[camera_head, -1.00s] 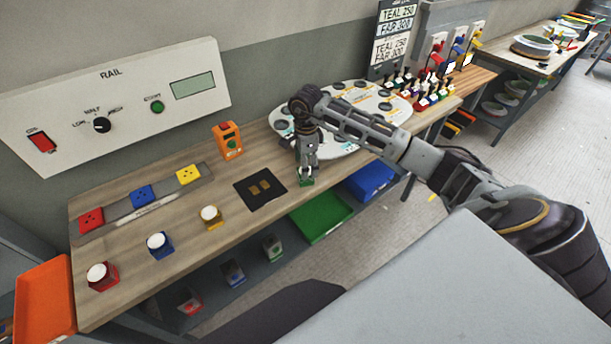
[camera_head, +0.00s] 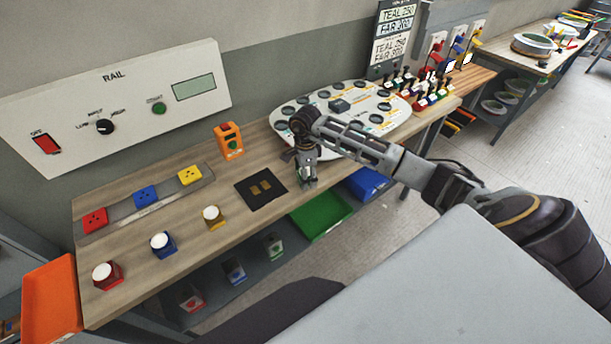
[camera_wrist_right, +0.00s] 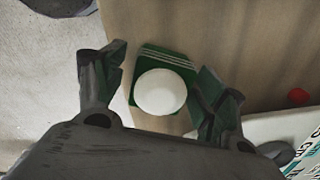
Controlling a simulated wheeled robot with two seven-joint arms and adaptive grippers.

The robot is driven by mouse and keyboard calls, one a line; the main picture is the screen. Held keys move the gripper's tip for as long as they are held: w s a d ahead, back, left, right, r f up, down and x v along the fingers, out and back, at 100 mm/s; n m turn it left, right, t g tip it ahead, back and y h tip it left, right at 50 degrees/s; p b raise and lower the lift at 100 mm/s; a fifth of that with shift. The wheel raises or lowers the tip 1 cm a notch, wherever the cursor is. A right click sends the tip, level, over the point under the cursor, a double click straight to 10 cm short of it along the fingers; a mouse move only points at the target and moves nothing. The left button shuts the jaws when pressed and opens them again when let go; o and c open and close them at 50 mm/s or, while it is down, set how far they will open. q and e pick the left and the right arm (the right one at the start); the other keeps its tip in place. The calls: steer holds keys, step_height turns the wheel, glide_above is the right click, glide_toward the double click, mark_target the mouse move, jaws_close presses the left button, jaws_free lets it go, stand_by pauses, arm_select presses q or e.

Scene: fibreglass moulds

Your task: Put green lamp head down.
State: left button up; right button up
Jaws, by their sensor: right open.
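The green lamp head, a green square base with a white dome (camera_wrist_right: 160,91), stands on the wooden bench close to its front edge in the right wrist view. My right gripper (camera_wrist_right: 157,78) is open, with one finger on either side of the lamp head and gaps visible between. In the head view my right gripper (camera_head: 307,184) points down at the bench's front edge, right of the black pad, and mostly hides the lamp head. My left gripper is not in view.
Red (camera_head: 107,276), blue (camera_head: 163,245) and yellow (camera_head: 213,217) lamp heads stand on the bench at left. A black pad (camera_head: 261,188) lies beside my gripper. A white disc-shaped board (camera_head: 375,105) lies behind it. A green bin (camera_head: 322,218) is below the edge.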

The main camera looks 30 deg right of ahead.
steer(key=shift+c, duration=0.2)
steer(key=c, duration=1.2)
steer(key=shift+r, duration=0.15)
steer(key=shift+r+b, duration=1)
steer(key=shift+r, duration=3.85)
